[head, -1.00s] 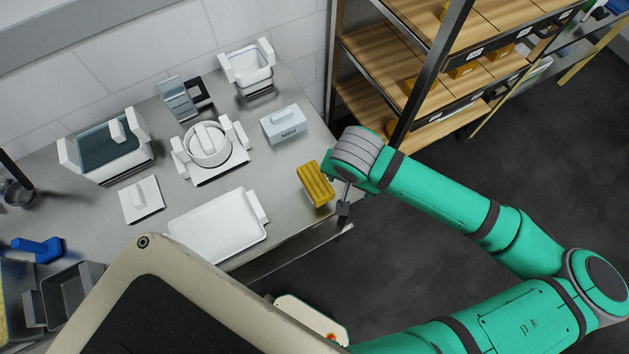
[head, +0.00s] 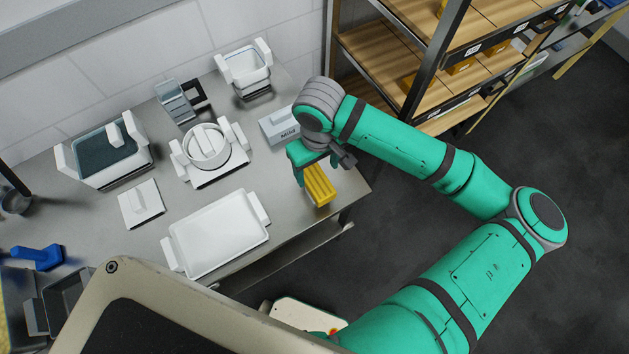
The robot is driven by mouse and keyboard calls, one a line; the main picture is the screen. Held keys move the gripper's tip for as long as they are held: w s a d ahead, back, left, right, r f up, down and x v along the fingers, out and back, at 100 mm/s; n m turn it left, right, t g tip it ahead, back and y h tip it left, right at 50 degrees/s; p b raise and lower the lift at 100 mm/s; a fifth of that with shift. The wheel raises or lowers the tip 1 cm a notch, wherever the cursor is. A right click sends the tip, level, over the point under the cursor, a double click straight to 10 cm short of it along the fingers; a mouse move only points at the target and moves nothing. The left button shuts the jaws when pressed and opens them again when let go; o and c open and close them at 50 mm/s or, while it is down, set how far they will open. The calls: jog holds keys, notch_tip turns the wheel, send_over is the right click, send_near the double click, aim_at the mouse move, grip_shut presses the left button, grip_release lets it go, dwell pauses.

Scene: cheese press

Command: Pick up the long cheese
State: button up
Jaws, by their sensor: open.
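The long cheese (head: 320,188), a yellow ridged block, lies on the steel table near its right front edge. My gripper (head: 308,168) is open and hangs over the far end of the cheese, with one green finger at the left side of that end. The hand hides the far end of the cheese. I cannot tell whether the fingers touch it.
A white tray (head: 220,235) lies left of the cheese. A round white press mould (head: 207,148) is further left. A wooden-shelved rack (head: 400,60) stands at the back right.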

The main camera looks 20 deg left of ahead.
aim_at(317, 180)
jog(key=shift+a+f, duration=0.1)
jog(key=shift+f, duration=3.75)
jog(key=shift+c, duration=0.7)
jog(key=c, duration=1.4)
jog(key=shift+r, duration=0.1)
